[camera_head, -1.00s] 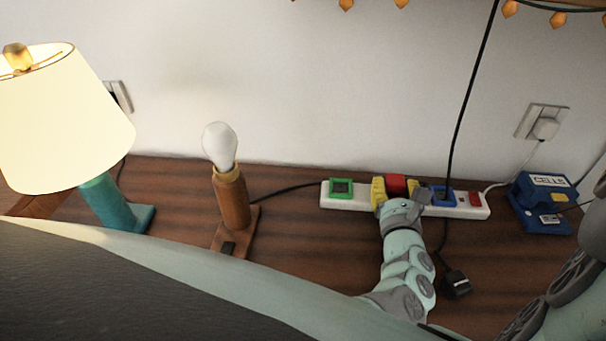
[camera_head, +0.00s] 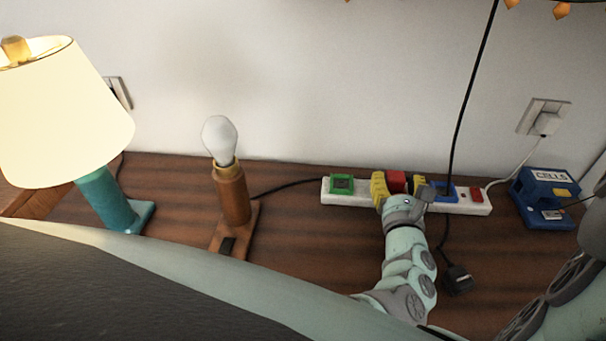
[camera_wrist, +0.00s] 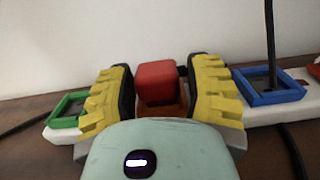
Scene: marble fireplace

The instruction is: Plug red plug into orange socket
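The red plug (camera_wrist: 156,80) stands upright between the yellow fingers of my gripper (camera_wrist: 160,98). Small gaps show between it and the fingers, so my gripper is open around it. The orange socket (camera_wrist: 172,111) shows just below and around the plug's foot, and the plug appears to sit in it. How deep it sits is hidden by my gripper. In the head view the red plug (camera_head: 396,181) rises between the fingers of my gripper (camera_head: 399,189), over the middle of the white power strip (camera_head: 357,200).
A green socket (camera_head: 341,184) is left on the strip. A blue socket (camera_head: 443,191) with a black cord and a red switch (camera_head: 476,195) are right. A black plug (camera_head: 458,280) lies in front. A bulb lamp (camera_head: 232,195), a shaded lamp (camera_head: 65,110) and a blue cells box (camera_head: 543,198) stand nearby.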

